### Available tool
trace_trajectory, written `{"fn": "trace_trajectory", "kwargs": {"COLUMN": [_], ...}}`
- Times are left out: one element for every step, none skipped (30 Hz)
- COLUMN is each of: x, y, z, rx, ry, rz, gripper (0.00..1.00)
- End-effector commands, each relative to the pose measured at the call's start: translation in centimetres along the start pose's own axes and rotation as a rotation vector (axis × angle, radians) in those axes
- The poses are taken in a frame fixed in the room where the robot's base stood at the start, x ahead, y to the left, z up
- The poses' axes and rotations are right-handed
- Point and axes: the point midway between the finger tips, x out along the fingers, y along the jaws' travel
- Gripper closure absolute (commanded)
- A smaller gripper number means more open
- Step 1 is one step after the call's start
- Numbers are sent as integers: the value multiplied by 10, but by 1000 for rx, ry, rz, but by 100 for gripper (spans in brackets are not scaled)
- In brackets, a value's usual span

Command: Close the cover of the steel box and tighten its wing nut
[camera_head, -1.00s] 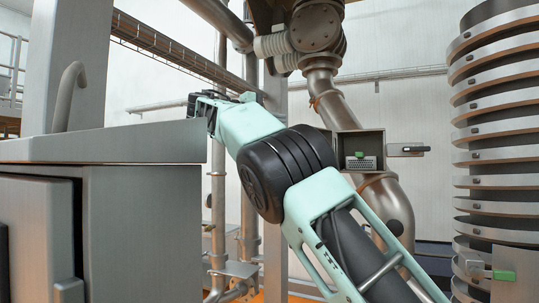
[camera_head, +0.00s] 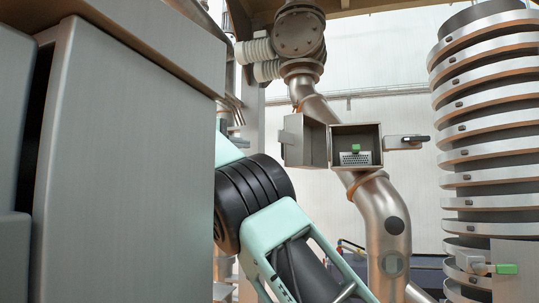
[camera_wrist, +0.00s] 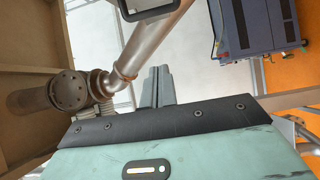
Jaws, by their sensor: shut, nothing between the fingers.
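The steel box (camera_head: 368,129) is mounted near the bent pipe in the head view, its open front facing me. Its cover (camera_head: 313,142) stands open on the left side. A bracket with a dark-ended bolt (camera_head: 404,142) sticks out on the right; I cannot make out the wing nut's shape. Inside are a green block (camera_head: 355,148) and a perforated piece (camera_head: 350,160). My gripper (camera_wrist: 157,88) is shut and empty in the wrist view, apart from anything. It is hidden behind the cabinet in the head view. A dark-rimmed part at the wrist view's top edge may be the box.
A large metal cabinet (camera_head: 130,150) fills the left of the head view, close to my arm. A bent pipe (camera_head: 384,215) runs below the box. A ringed column (camera_head: 490,150) stands at the right. A blue machine (camera_wrist: 255,25) shows in the wrist view.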

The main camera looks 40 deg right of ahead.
Motion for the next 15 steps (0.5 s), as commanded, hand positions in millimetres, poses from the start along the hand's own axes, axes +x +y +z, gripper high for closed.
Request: {"fn": "trace_trajectory", "kwargs": {"x": [3, 6, 10, 14, 18, 25, 30, 36, 44, 51, 57, 66, 72, 78, 87], "y": [-1, 0, 0, 1, 1, 1, 2, 3, 3, 2, 3, 4, 4, 3, 4], "z": [1, 1, 1, 1, 1, 1, 1, 1, 1, 1, 1, 1, 1, 2, 1], "rx": [1, 1, 0, -1, -2, -1, -1, -2, -2, -2, -3, -2, -2, -3, -2], "ry": [-2, -2, -3, -3, -3, -4, -3, -3, -4, -4, -4, -3, -4, -4, -4], "rz": [0, -1, 0, 0, 0, -1, -2, -1, -2, -2, -2, -2, -2, -2, -1], "gripper": [100, 100, 100, 100, 100, 100, 100, 100, 100, 100, 100, 100, 100, 100, 100]}}
